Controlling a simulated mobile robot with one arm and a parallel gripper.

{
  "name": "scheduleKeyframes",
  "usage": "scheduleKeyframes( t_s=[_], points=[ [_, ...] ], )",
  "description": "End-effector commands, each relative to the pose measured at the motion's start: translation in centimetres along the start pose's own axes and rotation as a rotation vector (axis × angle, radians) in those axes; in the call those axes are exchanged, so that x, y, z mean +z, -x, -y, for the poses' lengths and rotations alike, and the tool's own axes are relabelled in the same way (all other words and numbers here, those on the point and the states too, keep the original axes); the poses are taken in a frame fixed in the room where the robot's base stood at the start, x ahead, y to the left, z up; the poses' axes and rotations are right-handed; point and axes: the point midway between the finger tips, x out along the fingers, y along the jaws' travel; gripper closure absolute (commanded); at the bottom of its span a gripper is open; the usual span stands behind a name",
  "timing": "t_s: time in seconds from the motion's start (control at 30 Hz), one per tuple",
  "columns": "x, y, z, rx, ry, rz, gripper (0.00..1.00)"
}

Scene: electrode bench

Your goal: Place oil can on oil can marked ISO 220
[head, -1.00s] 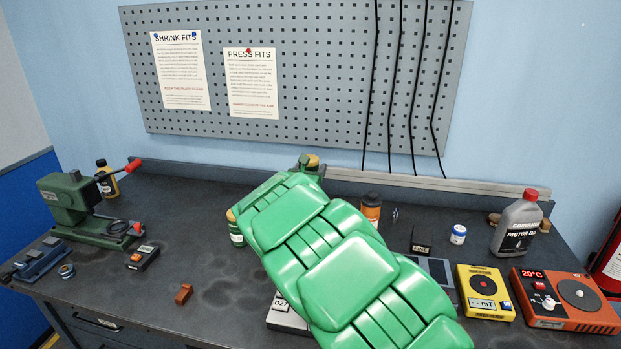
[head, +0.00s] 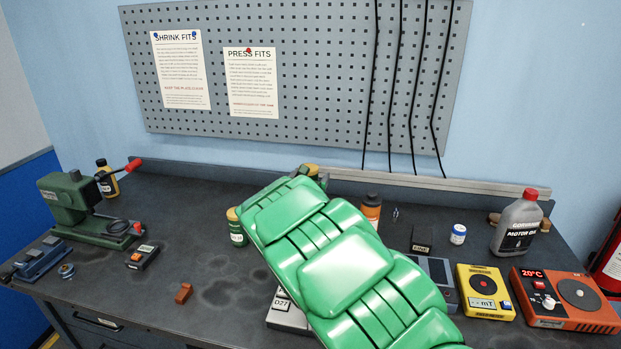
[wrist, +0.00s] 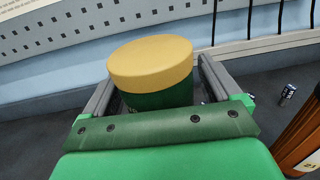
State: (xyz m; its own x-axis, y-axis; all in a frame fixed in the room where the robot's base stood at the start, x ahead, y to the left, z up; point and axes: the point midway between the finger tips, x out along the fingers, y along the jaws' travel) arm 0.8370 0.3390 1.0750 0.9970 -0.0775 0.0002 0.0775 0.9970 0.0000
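My gripper (wrist: 155,85) is around a green oil can with a yellow lid (wrist: 150,65) in the wrist view, one finger close along each side, and appears shut on it. In the head view only the can's lid (head: 311,168) shows behind my green arm. A second green can with a yellow lid (head: 237,230) stands on the bench left of my arm, its label too small to read. An orange can with a dark cap (head: 371,208) stands right of my arm; an orange side (wrist: 302,135) shows at the wrist view's right edge. I cannot read ISO 220 on anything.
A grey motor oil bottle (head: 518,225), yellow meter (head: 485,292) and orange heater (head: 565,300) stand at the right. The left-middle bench is mostly clear.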

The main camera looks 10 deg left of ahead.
Motion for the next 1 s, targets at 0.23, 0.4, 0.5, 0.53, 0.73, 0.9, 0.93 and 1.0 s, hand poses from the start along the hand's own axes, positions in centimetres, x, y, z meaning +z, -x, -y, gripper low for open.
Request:
scheduleKeyframes(
  t_s=[0.23, 0.4, 0.5, 0.53, 0.73, 0.9, 0.93, 1.0],
  points=[
    [0.1, 0.0, 0.0, 0.000, 0.000, 0.000, 0.09],
    [0.2, 0.6, -0.1, 0.002, 0.002, -0.001, 0.09],
    [0.2, 1.6, -0.1, 0.001, 0.003, -0.002, 0.09],
    [0.1, 1.9, -0.1, 0.002, 0.003, -0.002, 0.09],
    [0.4, 5.0, -0.2, 0.004, 0.003, 0.002, 0.09],
    [0.2, 8.0, -0.1, 0.003, 0.005, 0.001, 0.09],
    [0.3, 8.5, -0.1, 0.002, 0.005, 0.001, 0.09],
    [0.4, 9.5, -0.1, 0.002, 0.003, 0.004, 0.09]
  ],
)
